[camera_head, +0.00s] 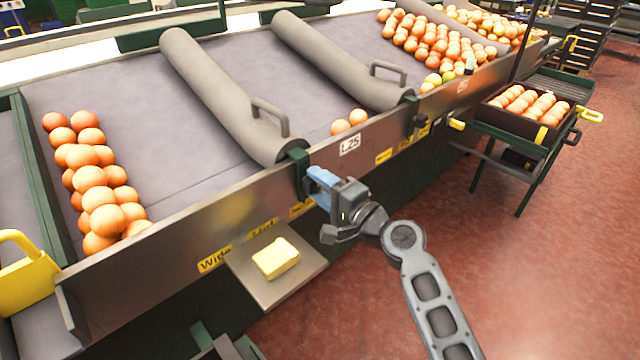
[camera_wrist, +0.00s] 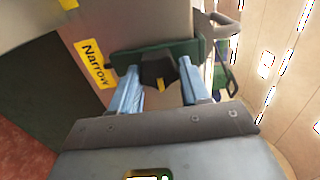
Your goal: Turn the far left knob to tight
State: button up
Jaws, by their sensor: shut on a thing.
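My gripper (camera_head: 318,186) is at the front panel of the sorting table, at the lower end of the left grey roller arm (camera_head: 225,95). In the wrist view its two blue fingers (camera_wrist: 160,90) stand on either side of a dark knob (camera_wrist: 158,69) with a small yellow mark. The gripper is shut on this knob. The knob sits on a green bracket (camera_wrist: 205,48), which also shows in the head view (camera_head: 298,168). In the head view the knob is hidden behind my gripper. A yellow label (camera_wrist: 93,63) reading "Narrow" is left of the bracket.
Several oranges (camera_head: 95,190) lie at the table's left. A second roller arm (camera_head: 335,65) has its own dark knob (camera_head: 419,121) to the right. A small shelf (camera_head: 285,292) with a yellow block (camera_head: 276,258) juts out below. Red floor (camera_head: 560,260) is open at right.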

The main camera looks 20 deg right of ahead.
jog(key=shift+d+f, duration=0.1)
dwell(0.3)
jog(key=o, duration=1.1)
jog(key=shift+c, duration=0.2)
jog(key=shift+s, duration=0.1)
jog(key=v, duration=0.7)
jog(key=shift+s, duration=0.25)
